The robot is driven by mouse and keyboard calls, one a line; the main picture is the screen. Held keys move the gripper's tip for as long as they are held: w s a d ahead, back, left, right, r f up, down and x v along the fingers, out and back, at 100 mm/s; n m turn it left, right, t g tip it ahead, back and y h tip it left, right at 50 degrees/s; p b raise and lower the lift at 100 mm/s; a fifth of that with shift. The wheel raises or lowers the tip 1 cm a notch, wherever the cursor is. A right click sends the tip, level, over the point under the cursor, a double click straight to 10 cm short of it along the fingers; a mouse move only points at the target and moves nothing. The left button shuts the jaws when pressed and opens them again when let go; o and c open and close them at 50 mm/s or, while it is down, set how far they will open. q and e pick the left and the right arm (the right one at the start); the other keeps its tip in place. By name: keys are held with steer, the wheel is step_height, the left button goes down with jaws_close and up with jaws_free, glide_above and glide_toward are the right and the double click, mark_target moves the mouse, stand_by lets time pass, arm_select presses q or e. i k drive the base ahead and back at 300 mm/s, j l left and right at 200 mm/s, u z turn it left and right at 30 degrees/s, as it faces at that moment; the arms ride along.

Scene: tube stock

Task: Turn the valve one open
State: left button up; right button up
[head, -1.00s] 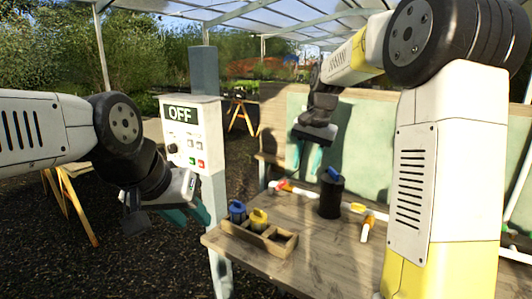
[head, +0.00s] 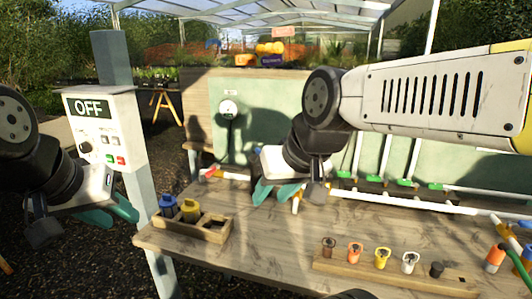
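Several green-handled valves stand in a row on white pipework along the back of the bench, from a left one (head: 343,175) to a right one (head: 437,187). I cannot tell which is valve one, nor read their settings. My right gripper (head: 276,193) is above the bench, left of the valve row and apart from it. Its teal fingers are spread, with nothing visible between them. It and its arm hide part of the bench and pipes. My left gripper (head: 112,214) is at the left, before the control box post, with teal fingers apart and empty.
A control box (head: 103,130) reads OFF. A wooden crate (head: 212,232) holds blue and yellow items. A wooden rack (head: 395,277) with several coloured fittings lies at the front. An orange-and-white piece (head: 495,258) stands at right. The middle bench top (head: 270,250) is clear.

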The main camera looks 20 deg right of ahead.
mark_target(344, 174)
steer(key=z, duration=1.3)
steer(key=i+j+u, duration=0.15)
steer(key=u, duration=0.2)
steer(key=i+u, duration=0.35)
